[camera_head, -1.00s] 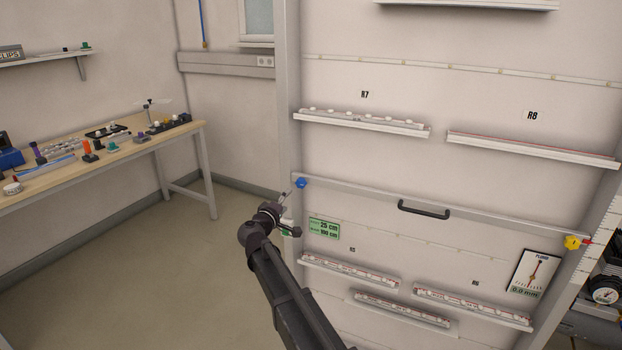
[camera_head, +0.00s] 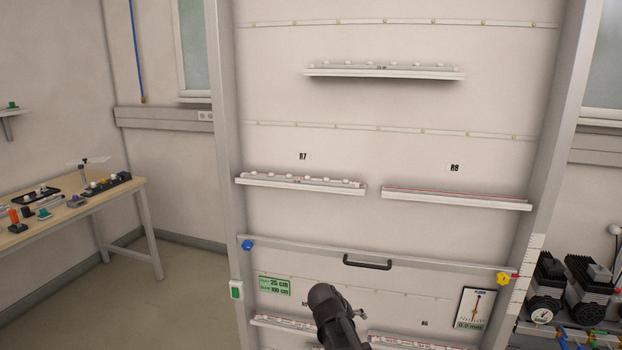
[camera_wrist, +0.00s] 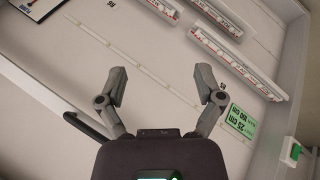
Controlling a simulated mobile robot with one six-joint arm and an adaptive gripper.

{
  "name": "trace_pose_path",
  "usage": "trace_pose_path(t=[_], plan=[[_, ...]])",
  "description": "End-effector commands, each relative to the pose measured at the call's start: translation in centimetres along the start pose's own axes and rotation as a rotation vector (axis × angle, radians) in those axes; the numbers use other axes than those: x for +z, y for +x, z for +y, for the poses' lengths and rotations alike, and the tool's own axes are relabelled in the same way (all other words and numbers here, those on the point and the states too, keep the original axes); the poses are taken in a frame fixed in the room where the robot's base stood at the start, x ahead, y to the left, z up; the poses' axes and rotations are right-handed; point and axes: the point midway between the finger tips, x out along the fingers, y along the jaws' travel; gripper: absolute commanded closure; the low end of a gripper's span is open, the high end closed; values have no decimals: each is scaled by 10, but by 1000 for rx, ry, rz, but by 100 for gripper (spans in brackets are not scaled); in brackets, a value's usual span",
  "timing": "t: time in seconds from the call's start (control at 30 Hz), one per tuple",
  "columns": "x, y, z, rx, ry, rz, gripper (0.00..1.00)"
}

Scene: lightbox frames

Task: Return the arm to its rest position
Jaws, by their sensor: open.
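My gripper (camera_wrist: 160,78) is open and empty in the wrist view, its two grey fingers spread apart in front of the pale panel. In the head view, the dark end of my arm (camera_head: 334,312) stands at the bottom middle, in front of the lower panel and below the black handle (camera_head: 367,263). The fingers cannot be made out there. The handle shows at the left in the wrist view (camera_wrist: 86,118), and the green sign (camera_wrist: 238,125) shows beyond the right finger. Nothing is between the fingers.
A crossbar carries a blue knob (camera_head: 248,245) and a yellow knob (camera_head: 503,278). Shelf R7 (camera_head: 300,186) and shelf R8 (camera_head: 455,199) are above it. A green switch (camera_head: 236,290) is on the left post. A workbench (camera_head: 90,215) stands left, with open floor between.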

Motion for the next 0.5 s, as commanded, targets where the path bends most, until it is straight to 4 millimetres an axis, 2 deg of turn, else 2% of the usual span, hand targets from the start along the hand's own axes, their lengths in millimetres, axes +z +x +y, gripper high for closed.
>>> trace_pose_path(t=[0.03, 0.2, 0.4, 0.5], plan=[[23, -2, 11, -46, 27, -45, 14], [79, -5, 26, -219, 104, -178, 14], [130, -19, 33, -411, 175, -288, 14], [144, -25, 34, -477, 196, -319, 14]])
